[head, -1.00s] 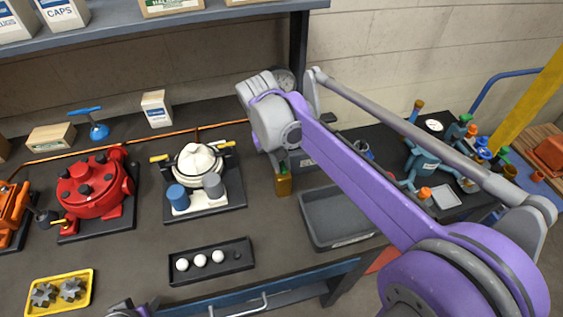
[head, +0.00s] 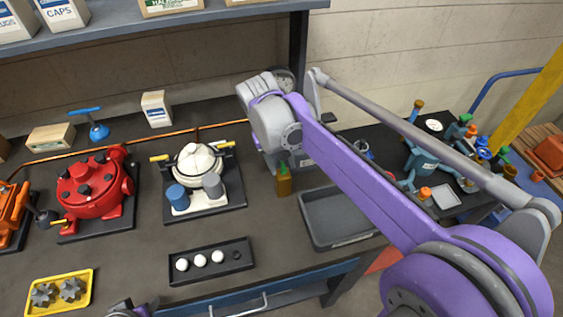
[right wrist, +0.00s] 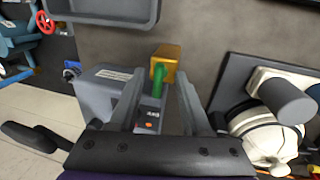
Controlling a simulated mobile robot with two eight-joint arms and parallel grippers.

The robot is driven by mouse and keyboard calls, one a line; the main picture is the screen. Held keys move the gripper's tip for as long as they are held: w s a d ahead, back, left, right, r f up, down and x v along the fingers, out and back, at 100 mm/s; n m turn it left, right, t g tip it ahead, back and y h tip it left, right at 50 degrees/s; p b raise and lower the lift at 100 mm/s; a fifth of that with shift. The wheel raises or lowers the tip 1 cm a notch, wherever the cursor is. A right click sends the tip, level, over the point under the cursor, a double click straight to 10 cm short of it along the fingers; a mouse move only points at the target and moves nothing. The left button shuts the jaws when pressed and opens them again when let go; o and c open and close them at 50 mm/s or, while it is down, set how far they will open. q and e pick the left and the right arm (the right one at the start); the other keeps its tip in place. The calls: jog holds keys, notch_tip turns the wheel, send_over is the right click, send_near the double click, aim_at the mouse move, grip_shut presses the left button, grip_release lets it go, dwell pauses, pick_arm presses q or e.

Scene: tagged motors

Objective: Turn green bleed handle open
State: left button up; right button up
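The green bleed handle (right wrist: 158,80) shows in the right wrist view, running back from a gold block (right wrist: 167,58). In the head view the gold block (head: 284,186) stands on the bench, with the green handle (head: 283,169) on top. My right gripper (right wrist: 158,88) is open. Its two fingers are on either side of the green handle in the picture, with a gap on each side. I cannot tell how deep the handle sits between them. In the head view my right wrist and arm hide the fingers. My left gripper's fingers are not seen.
A grey unit (right wrist: 103,92) with a label is close beside the fingers. The white pump (head: 197,165) stands left of the gold block, and a grey tray (head: 335,218) lies to its right. A red motor (head: 92,187) is farther left. A shelf (head: 190,28) hangs above.

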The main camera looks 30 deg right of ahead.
jog(key=shift+r, duration=0.1)
notch_tip(320, 180, up, 10)
jog(key=a, duration=0.2)
jog(key=shift+w+r+p, duration=0.25)
jog(key=shift+p, duration=0.1)
dwell(0.3)
jog(key=s+a+f+n+t, duration=0.1)
jog(key=s+f+t, duration=0.1)
jog(key=s+f, duration=0.2)
jog(key=s+a+f+t+y, duration=0.1)
jog(key=s+f+t, duration=0.1)
jog(key=s+f, duration=0.3)
jog(key=s+a+f+n+t+y, duration=0.1)
jog(key=s+f, duration=0.4)
jog(key=f, duration=0.5)
jog(key=shift+s+a+n+t, duration=0.1)
jog(key=shift+a+n+t, duration=0.2)
jog(key=shift+a+t, duration=0.2)
